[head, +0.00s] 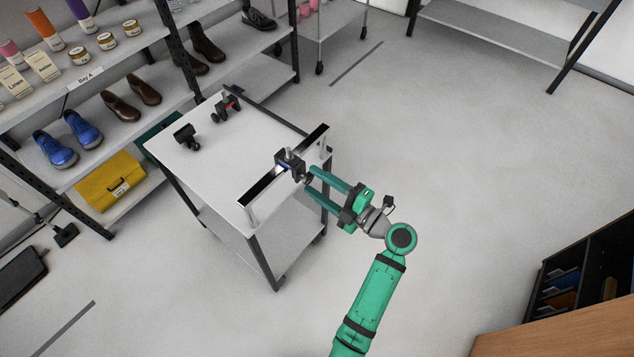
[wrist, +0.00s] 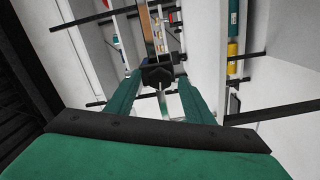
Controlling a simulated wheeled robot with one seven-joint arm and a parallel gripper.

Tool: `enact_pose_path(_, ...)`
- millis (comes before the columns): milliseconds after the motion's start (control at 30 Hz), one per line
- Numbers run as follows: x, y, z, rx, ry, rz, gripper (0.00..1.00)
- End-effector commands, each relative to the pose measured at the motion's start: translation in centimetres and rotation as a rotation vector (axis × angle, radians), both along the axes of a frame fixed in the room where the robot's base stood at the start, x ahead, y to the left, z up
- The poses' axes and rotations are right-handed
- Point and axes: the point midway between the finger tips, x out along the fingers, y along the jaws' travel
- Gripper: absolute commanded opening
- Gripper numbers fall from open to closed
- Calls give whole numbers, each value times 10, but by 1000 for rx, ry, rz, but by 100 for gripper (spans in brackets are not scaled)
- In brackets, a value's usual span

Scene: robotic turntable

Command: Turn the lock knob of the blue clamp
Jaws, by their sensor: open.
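A dark clamp with a small blue patch (head: 287,163) sits on a metal rail (head: 262,186) along the near right edge of a white table. Its dark knob (head: 307,179) faces my gripper. In the wrist view the black knob (wrist: 157,75) shows between and just beyond my fingertips. My gripper (head: 311,181) has two green fingers, spread apart, and comes from the right with its tips close to the knob. I cannot tell whether a finger touches it. The fingers also show in the wrist view (wrist: 159,84), with nothing gripped between them.
On the white table (head: 205,165) stand a black device (head: 185,136) and a black device with a red part (head: 228,107). Shelves with shoes (head: 145,88) and a yellow bag (head: 110,182) stand at the left. The floor right of the table is clear. A dark cabinet (head: 575,275) stands at lower right.

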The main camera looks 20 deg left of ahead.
Motion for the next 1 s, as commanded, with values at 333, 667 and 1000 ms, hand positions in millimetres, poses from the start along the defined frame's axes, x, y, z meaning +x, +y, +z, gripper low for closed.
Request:
enact_pose_path(333,-19,-52,0,1,-1,-6,48)
enact_pose_path(667,-36,-94,0,0,-1,-3,48)
enact_pose_path(1000,-39,-98,0,0,-1,-1,48)
